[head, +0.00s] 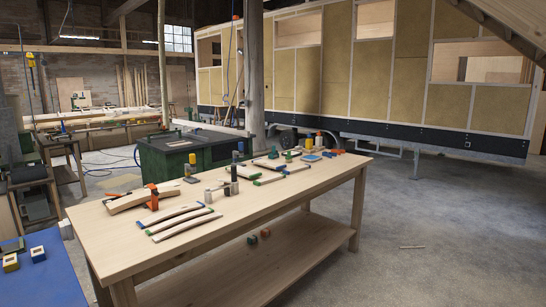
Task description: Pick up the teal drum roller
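Neither of my grippers is in view. I cannot single out a teal drum roller with certainty, because the small items are too tiny to tell apart. A long wooden workbench (120,245) stands in front of me. A small dark green or teal piece (252,239) sits on its lower shelf (290,255), beside a reddish-brown piece (265,233). On the bench top, a dark upright cylinder (235,172) stands near the middle, close to short grey cylinders (208,196). A light blue flat item (311,157) lies at the far end.
Curved wooden strips (180,219) and an orange clamp (152,197) lie on the bench top. A blue tabletop (45,285) with yellow pieces (11,262) is at lower left. A dark green cabinet (175,160) stands behind the bench. The concrete floor at right is mostly clear.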

